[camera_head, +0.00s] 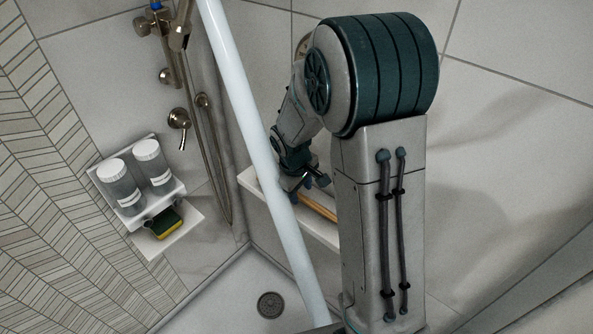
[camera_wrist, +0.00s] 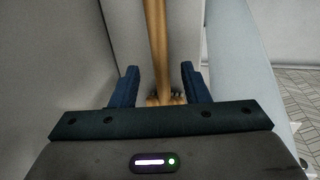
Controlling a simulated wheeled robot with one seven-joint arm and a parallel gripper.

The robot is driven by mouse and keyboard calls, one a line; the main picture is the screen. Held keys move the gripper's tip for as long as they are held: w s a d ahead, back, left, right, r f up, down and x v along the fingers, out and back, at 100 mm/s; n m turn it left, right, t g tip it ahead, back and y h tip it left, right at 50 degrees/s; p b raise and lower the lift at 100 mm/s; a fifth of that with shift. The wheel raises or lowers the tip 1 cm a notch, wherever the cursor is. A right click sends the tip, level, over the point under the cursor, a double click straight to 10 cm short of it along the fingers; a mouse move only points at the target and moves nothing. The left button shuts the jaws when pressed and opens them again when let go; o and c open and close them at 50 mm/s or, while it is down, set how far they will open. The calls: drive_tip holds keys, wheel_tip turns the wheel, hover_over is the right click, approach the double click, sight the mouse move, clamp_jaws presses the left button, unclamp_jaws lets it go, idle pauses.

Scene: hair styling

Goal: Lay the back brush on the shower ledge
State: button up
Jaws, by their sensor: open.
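The back brush (camera_head: 318,207) has a wooden handle and lies along the pale shower ledge (camera_head: 330,238) in the head view. In the wrist view its handle (camera_wrist: 155,35) runs up the picture between the two blue fingers, with a wider end and dark bristles close to the palm. My gripper (camera_head: 303,183) is just over the ledge at the brush. In the wrist view my gripper (camera_wrist: 160,72) is open, with a gap on each side of the handle. The brush's far end is hidden behind my arm in the head view.
A pale diagonal bar (camera_head: 262,165) stands in front of the ledge, close to my gripper. A shower hose and valves hang behind. A drain (camera_head: 270,305) is in the floor.

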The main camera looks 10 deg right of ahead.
wheel_tip(320, 180, up, 12)
drive_tip(key=s+a, duration=0.1)
drive_tip(key=shift+s+a, duration=0.25)
drive_tip(key=shift+a, duration=0.1)
drive_tip(key=s+d+r+m+p, duration=0.1)
drive_tip(key=s+r+m, duration=0.1)
drive_tip(key=s, duration=0.7)
drive_tip(key=s+d+r+m+t+y+p, duration=0.1)
drive_tip(key=s+r+m, duration=0.2)
drive_tip(key=s, duration=0.6)
drive_tip(key=shift+s+r+m+y, duration=0.2)
drive_tip(key=shift+s+m+y, duration=0.1)
drive_tip(key=shift+m, duration=0.9)
drive_tip(key=shift+w, duration=0.35)
